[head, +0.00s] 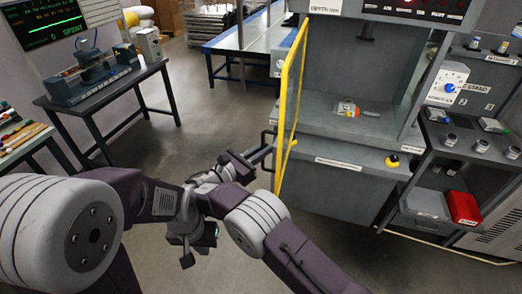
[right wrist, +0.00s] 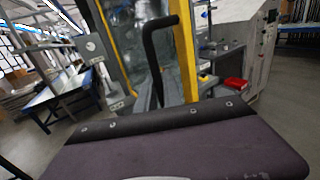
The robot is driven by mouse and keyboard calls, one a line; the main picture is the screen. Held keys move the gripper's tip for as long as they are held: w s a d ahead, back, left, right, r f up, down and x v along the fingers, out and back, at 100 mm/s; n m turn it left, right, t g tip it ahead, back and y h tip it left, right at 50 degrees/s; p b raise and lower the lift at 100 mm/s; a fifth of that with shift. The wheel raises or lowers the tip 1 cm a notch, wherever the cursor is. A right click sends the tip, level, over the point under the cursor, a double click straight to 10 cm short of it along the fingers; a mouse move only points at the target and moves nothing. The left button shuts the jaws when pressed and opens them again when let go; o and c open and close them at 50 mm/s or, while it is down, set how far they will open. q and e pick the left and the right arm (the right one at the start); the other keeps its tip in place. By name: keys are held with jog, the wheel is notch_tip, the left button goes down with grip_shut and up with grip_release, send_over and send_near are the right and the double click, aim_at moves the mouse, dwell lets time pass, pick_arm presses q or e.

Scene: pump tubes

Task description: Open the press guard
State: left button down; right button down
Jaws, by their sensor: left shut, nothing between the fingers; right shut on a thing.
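The press guard (head: 293,85) is a clear panel in a yellow frame at the left front of the press (head: 350,150). In the head view it shows nearly edge-on, swung out from the press, whose front opening is uncovered. My right gripper (head: 266,155) is at the guard's dark handle (head: 265,137), shut on it. In the right wrist view the black bent handle (right wrist: 152,55) stands before the yellow guard frame (right wrist: 186,50); the wrist body hides the fingers. My left gripper (head: 187,260) is shut and empty, low and left, apart from the guard.
A small orange and white part (head: 348,108) lies inside the press. A side stand (head: 465,145) with a red bin (head: 463,207) is at the right. A dark bench (head: 105,90) stands at the left. Open floor lies left of the guard. My arms are close together.

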pick_arm(q)
jog(key=shift+a, duration=0.3)
pick_arm(e)
jog(key=shift+w+a+r, duration=0.1)
jog(key=shift+w+a, duration=0.05)
jog(key=shift+a, duration=0.15)
jog(key=shift+d, duration=0.1)
jog(key=c, duration=1.5)
grip_release()
pick_arm(q)
jog(key=shift+w+d, duration=0.1)
jog(key=shift+r, duration=0.1)
